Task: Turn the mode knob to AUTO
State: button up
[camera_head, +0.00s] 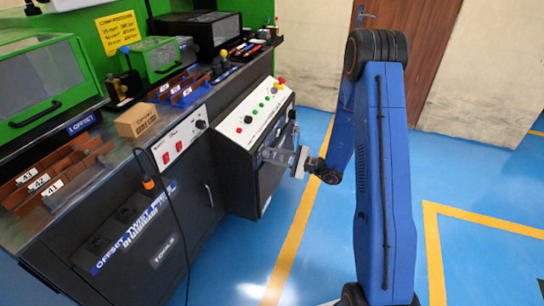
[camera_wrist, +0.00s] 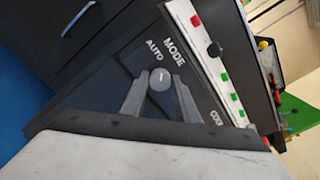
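The mode knob (camera_wrist: 160,79) is a small grey round knob on a dark panel in the wrist view. A short pale mark on it runs roughly upright in the picture. The word AUTO (camera_wrist: 154,50) is printed just above it, with MODE (camera_wrist: 174,51) to the upper right. My gripper (camera_wrist: 160,86) has one grey finger on each side of the knob, with the tips close to its rim. I cannot tell whether they touch it. In the head view, my gripper (camera_head: 284,158) is at the side face of the control box, and the knob there is hidden or too small to see.
The white button panel (camera_head: 254,117) with coloured buttons lies just above my gripper. A cardboard box (camera_head: 137,122) stands on the bench at left, and a cable (camera_head: 178,215) hangs down its front. The blue floor (camera_head: 480,180) at right is clear.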

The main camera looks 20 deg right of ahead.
jog(key=o, duration=0.3)
jog(key=shift+d, duration=0.1)
jog(key=v, duration=1.7)
jog(key=shift+s+d, duration=0.1)
jog(key=shift+s, duration=0.05)
